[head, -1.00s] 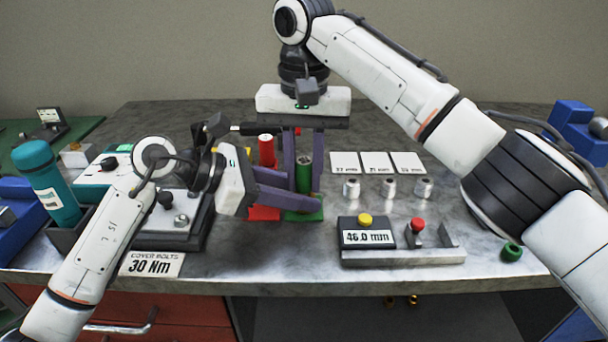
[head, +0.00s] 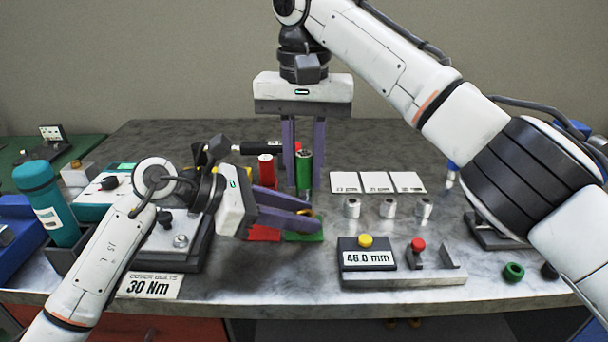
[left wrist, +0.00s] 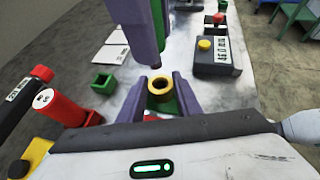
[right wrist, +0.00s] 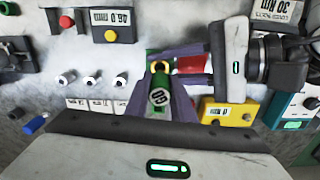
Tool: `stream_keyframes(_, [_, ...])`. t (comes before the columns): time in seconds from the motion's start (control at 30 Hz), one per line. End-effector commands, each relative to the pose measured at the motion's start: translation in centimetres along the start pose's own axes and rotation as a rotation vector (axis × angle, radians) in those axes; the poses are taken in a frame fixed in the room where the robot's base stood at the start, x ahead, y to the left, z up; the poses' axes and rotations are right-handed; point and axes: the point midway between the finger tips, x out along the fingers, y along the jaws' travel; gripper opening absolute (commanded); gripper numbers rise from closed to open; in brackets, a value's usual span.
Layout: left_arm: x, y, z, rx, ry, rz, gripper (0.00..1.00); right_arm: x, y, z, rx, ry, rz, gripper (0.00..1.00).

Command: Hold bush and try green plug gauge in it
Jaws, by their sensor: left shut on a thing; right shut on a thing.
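The brass bush (left wrist: 160,88) is a short ring with its bore facing up. My left gripper (head: 306,216) is shut on it; in the head view the fingers mostly hide the bush. My right gripper (head: 297,182) points down and is shut on the green plug gauge (head: 304,168). The gauge is upright, with its lower end above the bush and apart from it. In the right wrist view the gauge's marked end (right wrist: 160,98) faces the camera, with the bush (right wrist: 160,66) showing just past it.
A red plug gauge (head: 265,171) stands just left of the green one. Red (head: 263,233) and green (head: 303,237) blocks lie below my left fingers. Several metal cylinders (head: 388,207) and white cards (head: 376,182) are to the right, behind a 46.0 mm display (head: 367,258).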

Motion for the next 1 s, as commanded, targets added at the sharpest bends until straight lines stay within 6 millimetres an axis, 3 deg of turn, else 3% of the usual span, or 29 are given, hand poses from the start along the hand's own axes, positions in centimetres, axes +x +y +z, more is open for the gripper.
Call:
stream_keyframes(0.47, [-0.01,0.01,0.0,0.0,0.0,0.0,0.18,-0.53,-0.01,0.02,0.0,0.001,0.0,0.0])
stream_keyframes(0.5, [-0.01,0.01,0.0,0.0,0.0,0.0,0.33,-0.53,-0.01,0.02,0.0,0.001,0.0,0.0])
stream_keyframes(0.63, [-0.01,0.01,0.0,0.0,0.0,0.0,0.53,-0.52,-0.01,0.02,0.0,0.001,0.0,0.0])
stream_keyframes(1.0, [-0.76,0.07,0.0,0.001,0.0,0.002,0.53,-0.51,0.0,0.01,0.0,0.001,0.0,0.0])
